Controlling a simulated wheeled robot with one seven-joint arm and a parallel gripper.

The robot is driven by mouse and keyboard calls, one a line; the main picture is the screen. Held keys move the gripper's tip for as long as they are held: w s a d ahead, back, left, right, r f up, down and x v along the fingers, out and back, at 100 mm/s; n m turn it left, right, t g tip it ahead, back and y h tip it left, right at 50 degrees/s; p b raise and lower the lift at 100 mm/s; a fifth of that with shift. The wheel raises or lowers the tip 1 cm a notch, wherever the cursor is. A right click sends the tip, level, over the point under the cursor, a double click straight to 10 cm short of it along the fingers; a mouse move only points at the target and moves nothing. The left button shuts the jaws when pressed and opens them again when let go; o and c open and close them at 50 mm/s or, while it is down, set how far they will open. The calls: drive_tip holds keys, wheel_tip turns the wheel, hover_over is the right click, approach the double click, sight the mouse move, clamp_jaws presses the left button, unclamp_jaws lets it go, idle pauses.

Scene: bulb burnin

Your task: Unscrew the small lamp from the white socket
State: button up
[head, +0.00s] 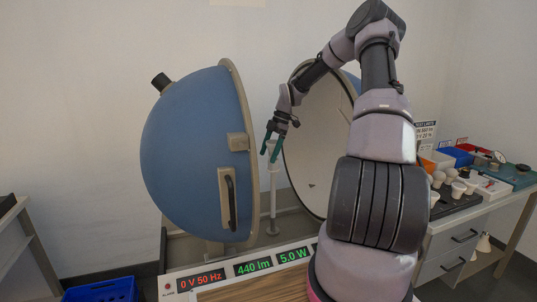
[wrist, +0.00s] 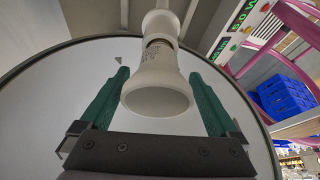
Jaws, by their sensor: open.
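The small white lamp (wrist: 157,92) shows in the wrist view, its wide round end toward my gripper. Its narrow end meets the white socket (wrist: 161,22), with a strip of metal base visible at the joint. My gripper (wrist: 158,88) is open, with one green finger on each side of the lamp and a visible gap on both sides. In the head view my gripper (head: 269,154) points down over the top of the white post (head: 273,200) inside the open sphere. The lamp is small and partly hidden by the fingers there.
The front panel (head: 245,268) reads 0 V 50 Hz, 440 lm and 5.0 W. A bench (head: 480,205) at right carries several lamps and bins.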

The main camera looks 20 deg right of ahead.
drive_tip(key=m+t, duration=0.1)
drive_tip(key=m, duration=0.1)
drive_tip(key=w+m+t, duration=0.1)
drive_tip(key=m, duration=0.2)
drive_tip(key=shift+d, duration=0.15)
drive_tip(key=m, duration=0.1)
drive_tip(key=m+t+h, duration=0.1)
drive_tip(key=m, duration=0.2)
drive_tip(key=shift+w+d+m+t, duration=0.25)
drive_tip(key=shift+w+m+t, duration=0.05)
drive_tip(key=shift+w+m, duration=0.1)
drive_tip(key=shift+w+d+m+t+h, duration=0.25)
drive_tip(key=shift+m+h, duration=0.35)
drive_tip(key=shift+m, duration=1)
drive_tip(key=shift+w+d+m+t+h, duration=0.25)
drive_tip(key=shift+m+h, duration=0.35)
drive_tip(key=shift+m, duration=1)
drive_tip(key=shift+w+d+m+t+h, duration=0.1)
drive_tip(key=shift+w+m+t+h, duration=0.4)
drive_tip(key=shift+m, duration=1.1)
drive_tip(key=shift+s, duration=0.15)
